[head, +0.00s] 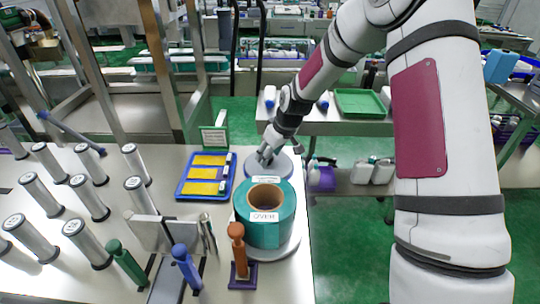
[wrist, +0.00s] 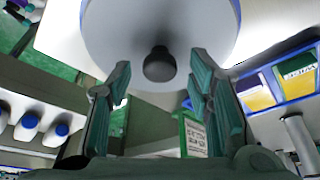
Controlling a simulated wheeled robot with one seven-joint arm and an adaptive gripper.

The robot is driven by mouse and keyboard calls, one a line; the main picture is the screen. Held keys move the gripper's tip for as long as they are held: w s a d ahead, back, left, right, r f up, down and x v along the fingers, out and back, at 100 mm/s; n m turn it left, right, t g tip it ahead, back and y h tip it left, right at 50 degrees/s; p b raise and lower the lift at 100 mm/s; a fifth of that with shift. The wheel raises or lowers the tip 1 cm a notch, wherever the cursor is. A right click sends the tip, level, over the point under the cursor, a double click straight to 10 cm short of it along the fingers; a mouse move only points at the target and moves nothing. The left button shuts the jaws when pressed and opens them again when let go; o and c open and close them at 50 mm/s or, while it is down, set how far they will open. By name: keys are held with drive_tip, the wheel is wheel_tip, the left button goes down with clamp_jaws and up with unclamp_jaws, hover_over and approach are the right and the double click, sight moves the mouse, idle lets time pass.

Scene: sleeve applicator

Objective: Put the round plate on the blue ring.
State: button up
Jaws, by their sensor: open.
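The round plate (wrist: 125,30) is a pale disc with a black knob (wrist: 159,65) at its centre. In the head view the plate (head: 283,163) lies at the table's right edge, behind the teal roll, partly hidden by my gripper. A thin edge of the blue ring (wrist: 238,12) shows along the plate's rim in the wrist view. I cannot tell whether the plate sits fully flat on it. My gripper (head: 265,154) is open above the plate. In the wrist view its fingers (wrist: 160,75) stand apart on either side of the knob, with gaps.
The teal roll (head: 280,215) stands in front of the plate. A blue tray (head: 181,190) with yellow cards and a green sign (head: 215,136) are to the left. Several grey cylinders (head: 84,239) fill the table's left. Green floor lies to the right.

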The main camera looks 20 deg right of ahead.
drive_tip(key=v, duration=1.2)
drive_tip(key=s+a+r+m+h, duration=0.1)
drive_tip(key=s+r, duration=0.5)
drive_tip(key=s, duration=0.3)
drive_tip(key=s+a+r+m+h, duration=0.1)
drive_tip(key=s+r, duration=0.5)
drive_tip(key=s, duration=0.2)
drive_tip(key=s+r+m, duration=0.1)
drive_tip(key=s+m, duration=0.2)
drive_tip(key=s, duration=1.6)
drive_tip(key=shift+s+p, duration=0.3)
drive_tip(key=shift+p, duration=0.05)
drive_tip(key=shift+r, duration=0.2)
wheel_tip(320, 180, up, 2)
drive_tip(key=shift+r+p, duration=0.2)
drive_tip(key=shift+p, duration=0.8)
